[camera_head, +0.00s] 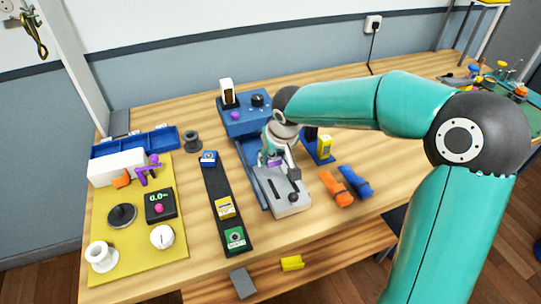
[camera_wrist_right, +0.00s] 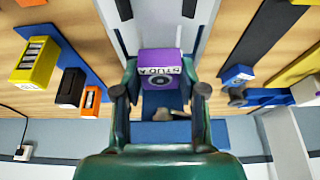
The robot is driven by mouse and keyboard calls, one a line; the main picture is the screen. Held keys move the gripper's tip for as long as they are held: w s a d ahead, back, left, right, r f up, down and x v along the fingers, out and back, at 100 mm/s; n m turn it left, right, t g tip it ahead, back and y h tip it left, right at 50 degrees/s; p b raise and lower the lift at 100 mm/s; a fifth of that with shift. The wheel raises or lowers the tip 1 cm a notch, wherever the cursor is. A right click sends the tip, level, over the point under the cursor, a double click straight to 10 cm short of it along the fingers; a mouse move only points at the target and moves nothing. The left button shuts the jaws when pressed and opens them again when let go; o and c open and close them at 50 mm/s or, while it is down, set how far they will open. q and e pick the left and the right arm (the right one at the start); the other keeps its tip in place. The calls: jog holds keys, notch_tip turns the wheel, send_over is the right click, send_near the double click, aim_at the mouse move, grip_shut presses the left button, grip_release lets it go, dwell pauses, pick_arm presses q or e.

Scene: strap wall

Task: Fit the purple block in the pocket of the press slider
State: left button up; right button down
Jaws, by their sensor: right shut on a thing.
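The purple block (camera_wrist_right: 160,62), marked "STUD A", sits between the fingers of my right gripper (camera_wrist_right: 160,95) in the right wrist view. The gripper is shut on it. In the head view my right gripper (camera_head: 275,160) points down over the blue press rail, just behind the grey slider (camera_head: 285,208), which has a dark slot and a black knob. The purple block is mostly hidden there. The slider's pocket is not clearly visible, and I cannot tell whether the block touches anything below. My left gripper is not in view.
The blue press body (camera_head: 246,118) stands behind. A black strip (camera_head: 222,200) with several blocks lies left, beside a yellow mat (camera_head: 130,265) with tools. A blue stand with a yellow block (camera_head: 324,146) and orange (camera_head: 337,188) and blue (camera_head: 356,182) pieces lie right.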

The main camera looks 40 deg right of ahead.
jog(key=shift+f+b, duration=0.4)
jog(key=shift+b, duration=0.1)
jog(key=c, duration=0.7)
grip_release()
jog(key=shift+o, duration=0.2)
jog(key=shift+r, duration=0.15)
jog(key=shift+r+p, duration=0.55)
jog(key=shift+p, duration=0.1)
jog(key=v, duration=1.1)
jog(key=shift+s+r, duration=0.2)
jog(key=shift+s, duration=0.1)
jog(key=shift+a, duration=0.1)
